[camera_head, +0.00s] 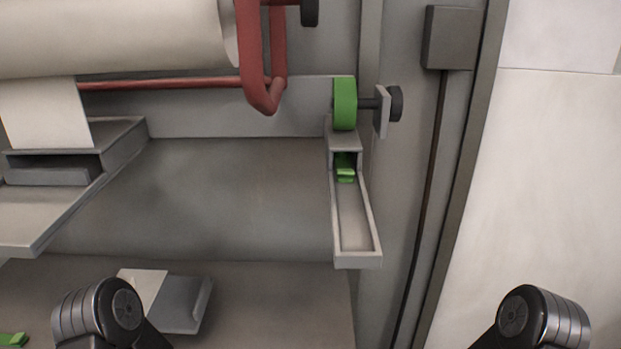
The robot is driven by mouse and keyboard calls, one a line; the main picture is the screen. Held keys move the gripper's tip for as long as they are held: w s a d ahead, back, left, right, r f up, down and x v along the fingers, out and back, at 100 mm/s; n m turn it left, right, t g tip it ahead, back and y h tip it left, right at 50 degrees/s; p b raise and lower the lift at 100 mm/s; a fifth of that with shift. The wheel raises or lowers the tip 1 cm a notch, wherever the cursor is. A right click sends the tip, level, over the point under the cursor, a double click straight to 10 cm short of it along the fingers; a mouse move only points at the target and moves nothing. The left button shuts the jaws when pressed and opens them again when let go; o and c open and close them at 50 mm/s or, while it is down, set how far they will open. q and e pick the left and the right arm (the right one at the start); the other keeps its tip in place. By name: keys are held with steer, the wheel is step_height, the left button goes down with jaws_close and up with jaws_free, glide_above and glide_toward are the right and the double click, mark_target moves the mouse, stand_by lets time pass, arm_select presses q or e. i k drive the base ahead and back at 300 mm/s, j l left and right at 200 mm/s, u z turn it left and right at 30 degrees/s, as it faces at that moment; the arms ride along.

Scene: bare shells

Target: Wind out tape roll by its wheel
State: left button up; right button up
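The green tape roll (345,104) sits upright on a dark axle at the top of a narrow grey chute. Its dark round wheel (396,103) is on the right end of the axle, beyond a small grey bracket (382,111). A short green tape end (345,168) shows in the chute's upper opening, below the roll. The long grey trough (354,220) below it looks empty. Only dark joints of my two arms show at the bottom left and bottom right, well apart from the roll and wheel. Neither gripper is in view.
A large white paper roll (110,38) with a red frame (265,90) fills the upper left. A grey tray (75,190) juts out below it. A grey post with a box (452,38) stands right of the wheel. A green piece (12,340) lies at the lower left.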

mark_target(344, 104)
steer(key=i+l, duration=0.1)
steer(key=l, duration=0.55)
steer(key=i+l+u, duration=0.15)
steer(key=l, duration=0.5)
steer(key=i+l+u, duration=0.15)
steer(key=l, duration=0.55)
steer(key=i+l+u, duration=0.15)
steer(key=l, duration=0.55)
steer(key=i+l+u, duration=0.15)
steer(key=l, duration=0.55)
